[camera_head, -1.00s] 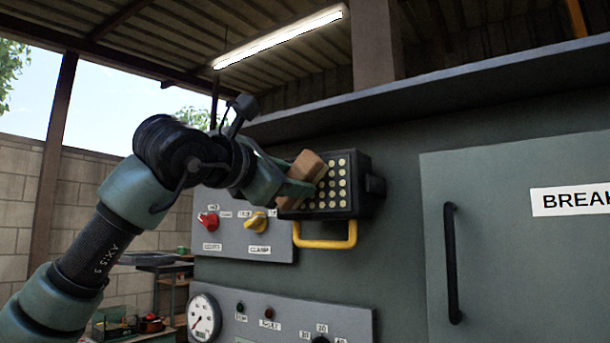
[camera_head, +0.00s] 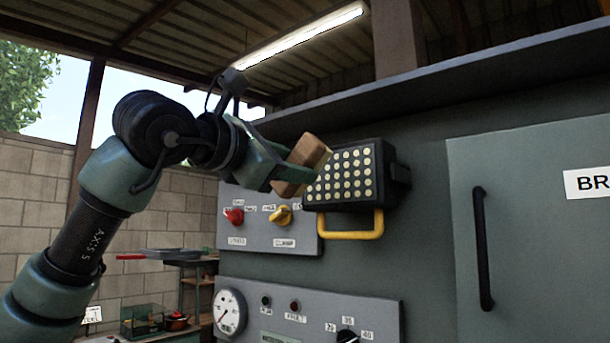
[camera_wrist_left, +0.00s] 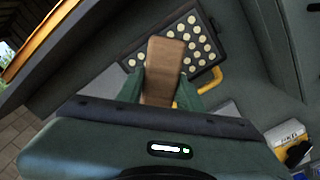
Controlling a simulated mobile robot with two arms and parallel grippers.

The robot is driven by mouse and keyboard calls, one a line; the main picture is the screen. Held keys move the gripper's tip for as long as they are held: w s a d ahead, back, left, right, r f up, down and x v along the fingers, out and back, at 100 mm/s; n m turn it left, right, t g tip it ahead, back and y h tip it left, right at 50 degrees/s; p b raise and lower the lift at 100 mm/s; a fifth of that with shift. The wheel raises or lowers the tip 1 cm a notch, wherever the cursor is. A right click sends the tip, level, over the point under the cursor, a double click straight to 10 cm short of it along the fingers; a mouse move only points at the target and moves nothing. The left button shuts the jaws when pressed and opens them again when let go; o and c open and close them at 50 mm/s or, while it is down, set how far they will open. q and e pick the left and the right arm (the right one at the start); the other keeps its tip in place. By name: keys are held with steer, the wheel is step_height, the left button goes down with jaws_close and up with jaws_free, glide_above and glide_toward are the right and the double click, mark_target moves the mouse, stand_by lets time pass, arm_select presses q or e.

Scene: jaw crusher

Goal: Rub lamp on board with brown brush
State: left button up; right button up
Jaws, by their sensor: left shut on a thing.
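The lamp (camera_head: 343,177) is a black box with rows of pale round lights and a yellow handle below, mounted on the grey-green board. It also shows in the left wrist view (camera_wrist_left: 197,42), partly hidden by the brush. My left gripper (camera_head: 285,172) is shut on the brown brush (camera_head: 303,163), a wooden block held tilted at the lamp's left side. In the left wrist view the brush (camera_wrist_left: 162,72) sits between both fingers and overlaps the lamp's face. I cannot tell whether it touches. My right gripper is not in view.
A panel with a red knob (camera_head: 234,216) and a yellow knob (camera_head: 280,214) is just below the lamp. A gauge (camera_head: 229,312) is lower left. A cabinet door with a black handle (camera_head: 482,248) is to the right. A shelf (camera_head: 195,257) stands at the back left.

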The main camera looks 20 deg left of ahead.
arm_select(q)
steer(key=shift+s, duration=0.3)
steer(key=shift+s+a, duration=0.1)
steer(key=b+v, duration=0.1)
steer(key=v, duration=0.2)
stand_by(0.4)
